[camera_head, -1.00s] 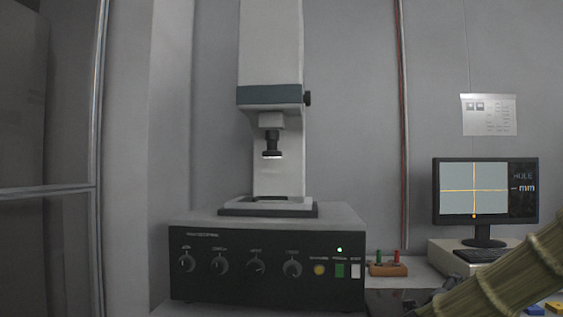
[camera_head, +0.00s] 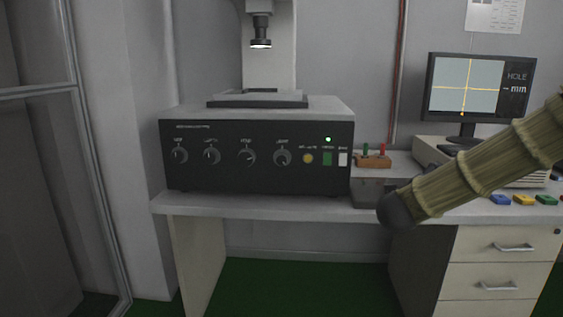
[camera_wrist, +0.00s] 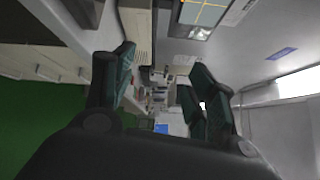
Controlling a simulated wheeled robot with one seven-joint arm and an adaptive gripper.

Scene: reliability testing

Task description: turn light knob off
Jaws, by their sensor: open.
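The black control box (camera_head: 250,180) stands on the desk under the measuring microscope (camera_head: 268,45). Its front panel has several round dark knobs in a row, from the leftmost knob (camera_head: 180,156) to the rightmost knob (camera_head: 283,157). Their labels are too blurred to read, so I cannot tell which is the light knob. The lens (camera_head: 260,38) has a bright glow at its lower end. My gripper (camera_wrist: 160,88) is open and empty in the wrist view, its fingers apart. It is not seen in the head view, and no knob shows in the wrist view.
A green button (camera_head: 327,158), a yellow button (camera_head: 308,158) and a white switch (camera_head: 343,159) sit right of the knobs. A wooden block with coloured pegs (camera_head: 373,160) and a monitor (camera_head: 478,90) stand further right. Drawers (camera_head: 500,265) are below. My sleeved arm crosses the right side.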

